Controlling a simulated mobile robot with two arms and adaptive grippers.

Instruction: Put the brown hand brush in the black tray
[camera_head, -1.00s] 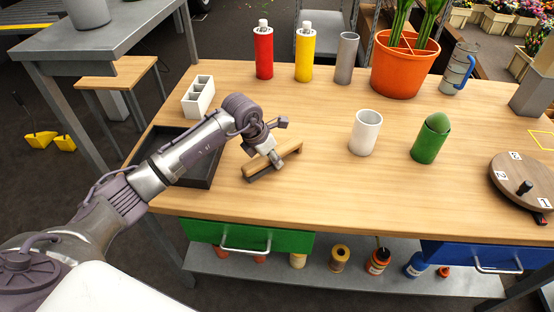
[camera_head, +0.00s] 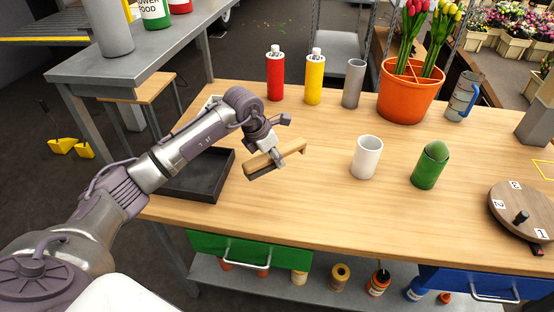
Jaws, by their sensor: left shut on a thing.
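The brown hand brush (camera_head: 290,151) is in the middle left of the head view, with a tan wooden back and dark bristles underneath. My left gripper (camera_head: 273,160) is shut on it near its middle and appears to hold it a little above the wooden table. The black tray (camera_head: 208,194) lies on the table just left of the brush. My left arm crosses above the tray and hides its far left part. My right gripper is not in view.
Red (camera_head: 275,76) and yellow bottles (camera_head: 314,79), a grey cylinder (camera_head: 353,84) and an orange tulip pot (camera_head: 408,96) stand behind. A round numbered board (camera_head: 522,208) lies at the right.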

